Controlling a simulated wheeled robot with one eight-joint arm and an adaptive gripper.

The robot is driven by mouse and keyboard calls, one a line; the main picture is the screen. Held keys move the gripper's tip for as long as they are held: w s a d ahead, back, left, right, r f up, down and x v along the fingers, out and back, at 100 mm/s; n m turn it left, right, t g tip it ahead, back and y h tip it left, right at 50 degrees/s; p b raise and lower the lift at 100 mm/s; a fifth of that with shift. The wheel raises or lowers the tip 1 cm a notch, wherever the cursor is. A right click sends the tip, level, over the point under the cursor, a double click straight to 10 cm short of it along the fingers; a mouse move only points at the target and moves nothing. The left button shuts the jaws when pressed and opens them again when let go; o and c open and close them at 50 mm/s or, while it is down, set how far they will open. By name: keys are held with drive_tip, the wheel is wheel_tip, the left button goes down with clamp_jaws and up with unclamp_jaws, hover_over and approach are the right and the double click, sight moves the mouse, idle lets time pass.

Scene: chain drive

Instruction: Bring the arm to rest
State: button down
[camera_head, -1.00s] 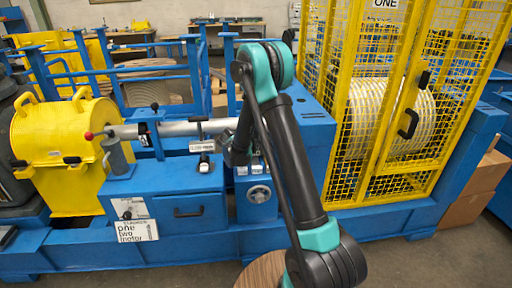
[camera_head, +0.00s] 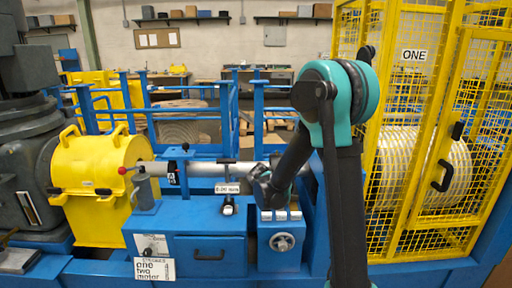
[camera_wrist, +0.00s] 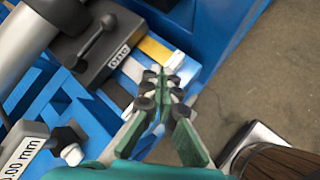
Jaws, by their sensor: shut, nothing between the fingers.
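My arm shows in the head view with teal joints and black links, folded in front of the blue machine. Its wrist end (camera_head: 270,187) hangs at the left of the upper link, over the front of the machine near the row of pale switches. The fingertips are too small to make out there. In the wrist view my gripper (camera_wrist: 165,85) has its fingers together with nothing between them. Behind the fingers are the blue machine top and a black lever block (camera_wrist: 100,50) with a white label. I cannot tell how far the fingertips are from it.
A yellow drum cover (camera_head: 100,170) stands at left, with a steel shaft (camera_head: 200,169) running right from it. A yellow mesh cage (camera_head: 430,150) marked ONE encloses a pale drum at right. Bare concrete floor (camera_wrist: 250,70) and a wooden round (camera_wrist: 275,160) show in the wrist view.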

drive_tip(key=s+d+f+m+g+y, duration=0.1)
drive_tip(key=s+d+m+y, duration=0.1)
drive_tip(key=s+m, duration=0.9)
drive_tip(key=s+d+f+m+g+y, duration=0.1)
drive_tip(key=s+d+m+y, duration=0.2)
drive_tip(key=s+m, duration=0.8)
drive_tip(key=s, duration=0.7)
drive_tip(key=shift+s+d+f+m+g+y, duration=0.25)
drive_tip(key=shift+s+f+m+g+y, duration=0.05)
drive_tip(key=shift+s+m, duration=0.1)
drive_tip(key=shift+w+a, duration=0.1)
